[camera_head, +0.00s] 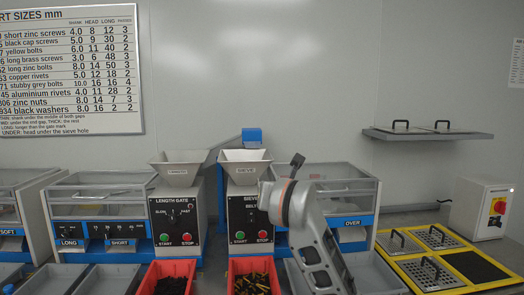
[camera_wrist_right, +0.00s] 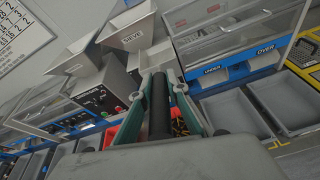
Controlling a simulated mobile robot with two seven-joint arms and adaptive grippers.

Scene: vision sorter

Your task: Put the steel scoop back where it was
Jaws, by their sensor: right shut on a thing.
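My right gripper (camera_wrist_right: 160,92) is shut on a black rod-like handle (camera_wrist_right: 181,100), which I take to be the steel scoop's. In the head view a black handle end (camera_head: 297,160) sticks up above my right wrist, in front of the sieve station. My right arm comes up from the lower middle and hides the gripper's fingers in the head view. My left gripper is not in view.
The sieve hopper (camera_head: 245,168) and length gate hopper (camera_head: 177,170) stand at the back. Red bins (camera_head: 233,264) hold dark and brass parts. Grey trays (camera_head: 373,272) lie at right. A yellow-framed panel (camera_head: 413,268) with handled plates is farther right. A wall shelf (camera_head: 428,134) holds plates.

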